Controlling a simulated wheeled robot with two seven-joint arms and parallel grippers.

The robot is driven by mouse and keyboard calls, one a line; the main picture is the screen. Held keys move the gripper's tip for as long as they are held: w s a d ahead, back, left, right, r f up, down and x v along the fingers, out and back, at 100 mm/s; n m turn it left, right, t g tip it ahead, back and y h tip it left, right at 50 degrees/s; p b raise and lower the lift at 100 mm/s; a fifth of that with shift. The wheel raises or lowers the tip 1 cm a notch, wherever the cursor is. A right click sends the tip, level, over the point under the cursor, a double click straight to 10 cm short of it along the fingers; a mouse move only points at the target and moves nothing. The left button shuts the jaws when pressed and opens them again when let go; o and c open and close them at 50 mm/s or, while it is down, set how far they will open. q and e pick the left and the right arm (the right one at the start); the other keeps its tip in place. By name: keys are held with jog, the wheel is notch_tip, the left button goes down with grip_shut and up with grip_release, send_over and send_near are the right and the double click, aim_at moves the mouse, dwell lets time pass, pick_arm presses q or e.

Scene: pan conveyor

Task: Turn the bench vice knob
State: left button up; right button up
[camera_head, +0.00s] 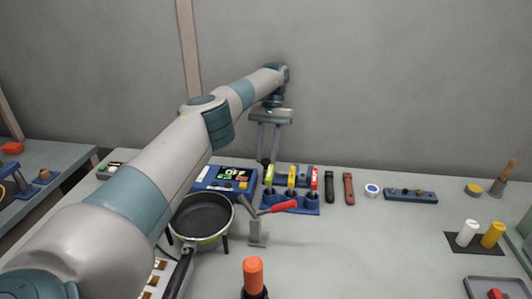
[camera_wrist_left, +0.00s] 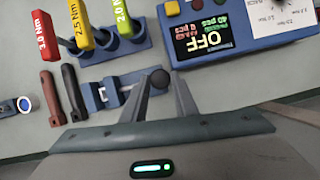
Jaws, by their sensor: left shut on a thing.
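The bench vice (camera_wrist_left: 112,92) is blue with metal jaws and lies behind the torque screwdrivers, which largely hide it in the head view. Its round dark knob (camera_wrist_left: 160,78) points at my left gripper in the left wrist view. My left gripper (camera_head: 265,158) reaches down at the back of the bench, and its two fingers (camera_wrist_left: 162,82) stand on either side of the knob. It is shut on the knob, though the exact contact is hard to see. My right gripper is not in view.
A blue holder (camera_head: 305,207) carries green, yellow and red torque screwdrivers close to the vice. A blue control box (camera_head: 208,185) reading OFF stands left of it. A pan (camera_head: 203,215) sits in front of the box. Bench space at right centre (camera_head: 370,240) is clear.

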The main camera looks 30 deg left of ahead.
pick_arm(q)
jog(key=shift+m+y, duration=0.3)
jog(key=shift+m, duration=0.6)
jog(key=shift+d, duration=0.1)
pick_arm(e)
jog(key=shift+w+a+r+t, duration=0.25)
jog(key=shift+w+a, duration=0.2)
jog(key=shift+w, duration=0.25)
pick_arm(q)
jog(key=shift+m, duration=0.3)
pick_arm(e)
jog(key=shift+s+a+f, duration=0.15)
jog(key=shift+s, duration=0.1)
pick_arm(q)
jog(key=o, duration=1.1)
jog(key=shift+s, duration=0.1)
jog(key=shift+c, duration=0.2)
